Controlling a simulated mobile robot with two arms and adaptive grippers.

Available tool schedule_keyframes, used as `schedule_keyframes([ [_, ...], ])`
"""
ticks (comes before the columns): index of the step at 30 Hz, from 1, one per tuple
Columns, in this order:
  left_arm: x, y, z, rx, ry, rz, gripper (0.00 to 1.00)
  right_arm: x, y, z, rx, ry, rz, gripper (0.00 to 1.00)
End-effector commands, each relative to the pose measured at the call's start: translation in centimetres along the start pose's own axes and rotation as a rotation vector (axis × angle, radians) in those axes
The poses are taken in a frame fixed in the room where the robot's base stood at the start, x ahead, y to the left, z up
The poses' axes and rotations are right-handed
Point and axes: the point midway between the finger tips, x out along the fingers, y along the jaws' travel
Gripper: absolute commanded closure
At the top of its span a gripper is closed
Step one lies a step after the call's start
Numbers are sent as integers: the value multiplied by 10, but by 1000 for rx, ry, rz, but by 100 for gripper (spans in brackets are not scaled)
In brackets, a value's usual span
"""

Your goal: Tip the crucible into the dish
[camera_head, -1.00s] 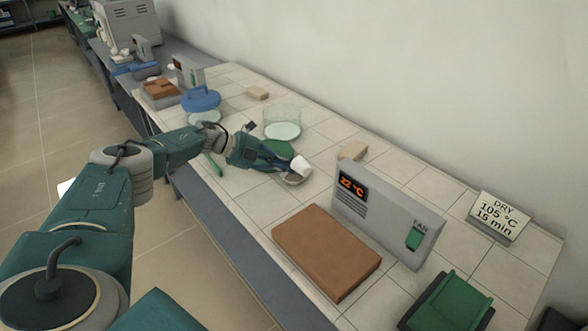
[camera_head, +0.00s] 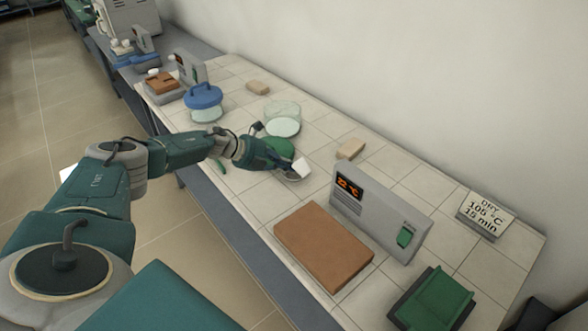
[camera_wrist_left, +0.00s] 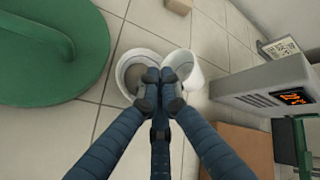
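The white crucible (camera_head: 304,167) is tipped on its side at the fingertips of my left gripper (camera_head: 291,171). In the left wrist view the fingers (camera_wrist_left: 160,88) are closed together against the crucible (camera_wrist_left: 192,78), whose mouth faces left. The small round dish (camera_head: 294,178) is on the tiled bench just below. In the left wrist view the dish (camera_wrist_left: 136,68) has a pale rim and a greyish inside, partly hidden by the fingers. The crucible's mouth is by the dish's right rim. I cannot tell whether they touch. My right gripper is not in view.
A green round object (camera_head: 277,147) lies beside the dish. A glass vessel (camera_head: 284,126), a tan block (camera_head: 350,149) and a grey control box (camera_head: 385,215) with a brown plate (camera_head: 322,246) stand nearby. A blue-lidded jar (camera_head: 204,98) is farther back.

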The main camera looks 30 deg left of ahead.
Motion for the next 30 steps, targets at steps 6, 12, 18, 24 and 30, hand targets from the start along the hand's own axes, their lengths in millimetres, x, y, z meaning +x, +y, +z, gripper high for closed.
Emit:
schedule_keyframes([
  [6, -2, -3, -1, 16, -9, 8, 100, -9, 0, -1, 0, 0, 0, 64],
  [12, -3, -7, -5, 82, -49, 41, 100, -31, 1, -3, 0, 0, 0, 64],
  [18, -2, -9, -10, 161, -96, 79, 100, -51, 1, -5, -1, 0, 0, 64],
  [24, 0, -11, -15, 244, -148, 120, 100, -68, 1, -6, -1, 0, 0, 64],
  [30, 2, -9, -16, 276, -169, 135, 100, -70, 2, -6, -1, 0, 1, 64],
])
